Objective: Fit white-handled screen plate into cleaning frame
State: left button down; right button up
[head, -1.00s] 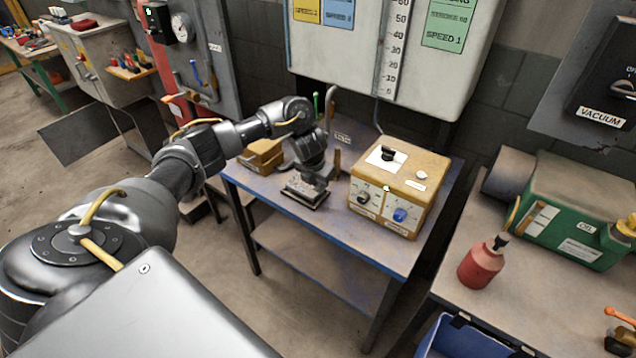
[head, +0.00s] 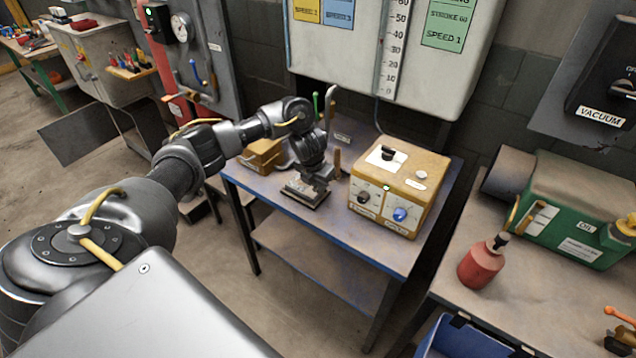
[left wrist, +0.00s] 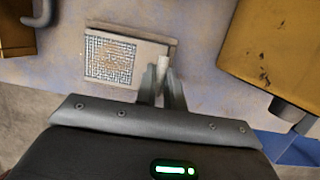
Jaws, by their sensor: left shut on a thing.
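In the left wrist view, my left gripper (left wrist: 160,73) is shut on a short white handle (left wrist: 163,68). A screen mesh (left wrist: 110,58) shows just left of the fingers, within the pale cleaning frame (left wrist: 130,33). The fingers and handle sit at the frame's right side. I cannot tell how far the plate is seated in the frame. My right gripper is out of view.
The yellow control box (head: 398,180) stands close to the right of the gripper. A red bottle (head: 482,262) stands on another bench at right.

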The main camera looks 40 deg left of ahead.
pick_arm(q)
jog(key=shift+f+b, duration=0.65)
jog(key=shift+f, duration=0.25)
jog(key=c, duration=1.4)
grip_release()
jog(key=shift+r, duration=0.1)
jog(key=p+v, duration=0.3)
jog(key=v, duration=0.7)
jog(key=shift+r+p, duration=0.3)
jog(key=shift+r, duration=0.1)
jog(key=shift+d, duration=0.1)
